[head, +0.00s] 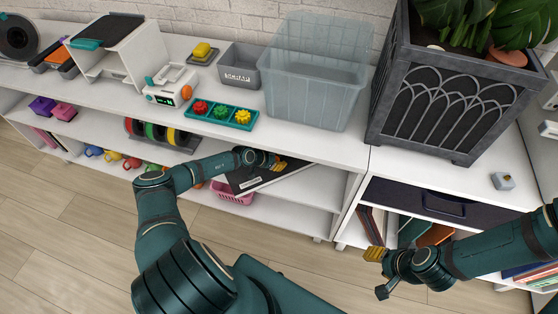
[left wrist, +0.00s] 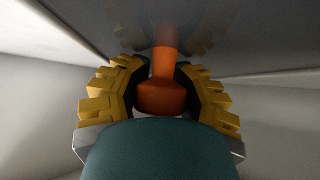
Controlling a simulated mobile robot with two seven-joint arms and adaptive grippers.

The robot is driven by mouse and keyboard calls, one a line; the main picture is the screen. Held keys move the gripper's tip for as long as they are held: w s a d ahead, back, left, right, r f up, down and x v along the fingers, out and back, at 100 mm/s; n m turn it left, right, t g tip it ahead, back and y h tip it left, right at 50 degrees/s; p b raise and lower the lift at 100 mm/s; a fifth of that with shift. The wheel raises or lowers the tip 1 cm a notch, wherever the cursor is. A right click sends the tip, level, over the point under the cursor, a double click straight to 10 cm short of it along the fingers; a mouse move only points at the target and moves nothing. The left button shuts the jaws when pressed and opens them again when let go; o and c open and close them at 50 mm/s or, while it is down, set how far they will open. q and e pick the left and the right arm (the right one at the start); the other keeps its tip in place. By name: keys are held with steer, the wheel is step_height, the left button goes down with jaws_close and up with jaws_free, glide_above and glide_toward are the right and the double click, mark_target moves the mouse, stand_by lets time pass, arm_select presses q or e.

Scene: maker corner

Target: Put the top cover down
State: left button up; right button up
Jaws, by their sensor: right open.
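A dark, flat cover (head: 246,182) with light lettering along its edge lies at the front of the middle shelf, partly under the top board; I cannot tell its tilt. In the left wrist view the glossy grey cover (left wrist: 260,40) fills the top and mirrors the fingers. An orange knob (left wrist: 162,92) stands out from it. My left gripper (head: 280,163) is at the cover; its yellow fingers (left wrist: 160,88) are closed around the knob from both sides. My right gripper (head: 374,254) is open and empty in front of the right cabinet.
The top board carries a clear bin (head: 314,90), a grey box (head: 238,70), a teal tray (head: 217,113) of coloured gears and a white device (head: 170,87). A large planter (head: 440,95) stands right. Floor in front is clear.

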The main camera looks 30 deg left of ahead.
arm_select(q)
steer(key=o, duration=0.3)
steer(key=shift+r, duration=0.15)
steer(key=p+v, duration=0.2)
steer(key=v, duration=0.4)
steer(key=shift+r+p, duration=0.1)
steer(key=shift+p, duration=0.2)
steer(key=shift+s+a+r, duration=0.25)
steer(key=shift+s+r, duration=0.15)
steer(key=shift+s, duration=0.15)
